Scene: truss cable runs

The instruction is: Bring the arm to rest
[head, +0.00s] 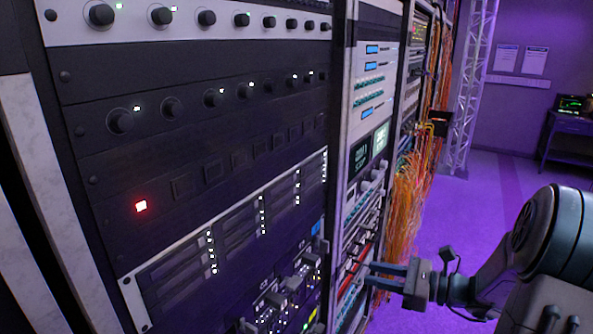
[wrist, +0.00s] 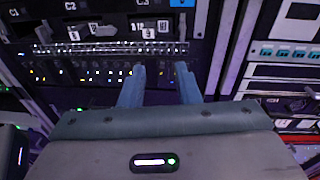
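My gripper (head: 367,274) is at the lower right of the head view, with its fingers pointing left towards the equipment racks. In the wrist view my gripper (wrist: 161,76) shows two blue-grey fingers with a clear gap between them. It is open and nothing is held in it. The fingertips point at a dark rack panel (wrist: 60,58) with labels, a row of small lights and ports. I cannot tell how close the tips are to that panel.
A tall black rack (head: 130,75) with knobs and a red-lit button fills the left. Orange cables (head: 405,200) hang in a bundle beyond the racks, near a metal truss (head: 470,90). Purple floor (head: 490,190) is open behind my arm. A table (head: 570,125) stands at far right.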

